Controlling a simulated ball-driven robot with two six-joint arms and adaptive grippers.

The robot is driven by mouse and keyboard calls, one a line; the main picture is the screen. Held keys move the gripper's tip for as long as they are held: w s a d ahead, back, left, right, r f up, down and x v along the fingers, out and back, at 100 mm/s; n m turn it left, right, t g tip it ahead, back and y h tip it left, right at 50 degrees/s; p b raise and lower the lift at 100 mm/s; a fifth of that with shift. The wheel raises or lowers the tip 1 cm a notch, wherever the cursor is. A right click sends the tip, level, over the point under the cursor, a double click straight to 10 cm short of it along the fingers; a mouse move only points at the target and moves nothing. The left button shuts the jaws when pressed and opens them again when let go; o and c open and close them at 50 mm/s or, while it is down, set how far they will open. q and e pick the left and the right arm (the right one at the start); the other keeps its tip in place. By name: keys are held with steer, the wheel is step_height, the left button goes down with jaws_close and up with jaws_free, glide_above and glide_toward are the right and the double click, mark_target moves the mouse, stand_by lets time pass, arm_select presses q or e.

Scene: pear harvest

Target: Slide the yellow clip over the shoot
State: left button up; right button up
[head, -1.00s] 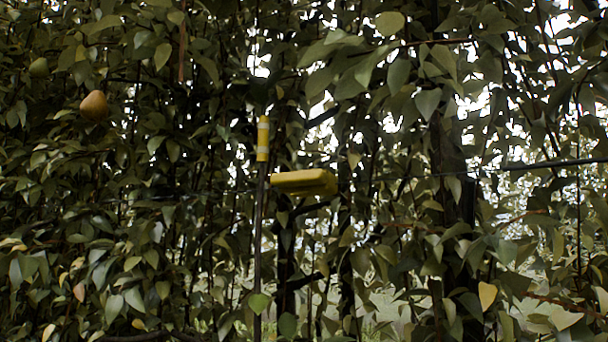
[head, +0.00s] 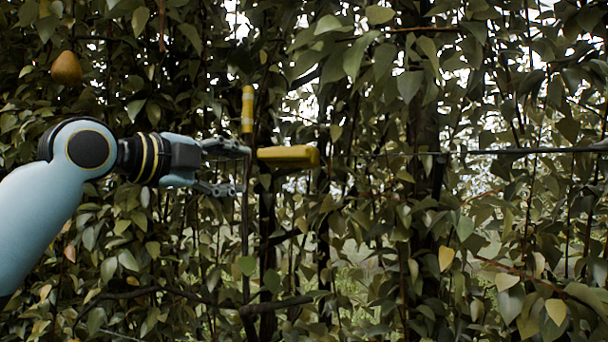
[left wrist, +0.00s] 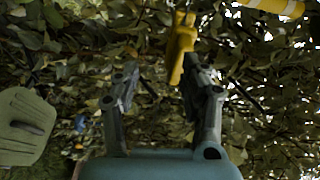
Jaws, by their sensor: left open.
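The yellow clip (head: 288,157) lies level at mid-height in the head view, just right of the upright shoot (head: 245,222). I cannot tell whether the clip touches the shoot. A yellow sleeve with pale bands (head: 247,108) stands upright in line with the shoot, above the clip. My left gripper (head: 243,169) comes in from the left, open and empty, its fingertips near the shoot and short of the clip's left end. In the left wrist view the clip (left wrist: 180,48) shows beyond the open fingers (left wrist: 161,68), nearer the right one. My right gripper is out of view.
Dense leaves and branches surround the clip. A dark wire (head: 520,150) runs level to the right. A brownish pear (head: 66,69) hangs at upper left. An olive-green flat shape (left wrist: 25,128) shows at left in the left wrist view; I cannot tell what it is.

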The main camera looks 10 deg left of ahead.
mark_target(278, 152)
arm_select(q)
step_height(278, 152, up, 4)
steer(key=s+d+f+m+h, duration=0.1)
steer(key=s+d+m, duration=0.1)
steer(key=p+x, duration=0.1)
steer(key=x, duration=0.4)
steer(key=p+x, duration=0.1)
steer(key=x, duration=0.3)
steer(key=shift+w+d+r+p, duration=0.15)
steer(key=shift+w+r+p, duration=0.05)
steer(key=shift+w+p, duration=0.15)
steer(key=shift+w+d+f, duration=0.1)
steer(key=shift+w+d, duration=0.1)
steer(key=shift+w, duration=0.3)
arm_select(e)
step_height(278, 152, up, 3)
arm_select(q)
jaws_close()
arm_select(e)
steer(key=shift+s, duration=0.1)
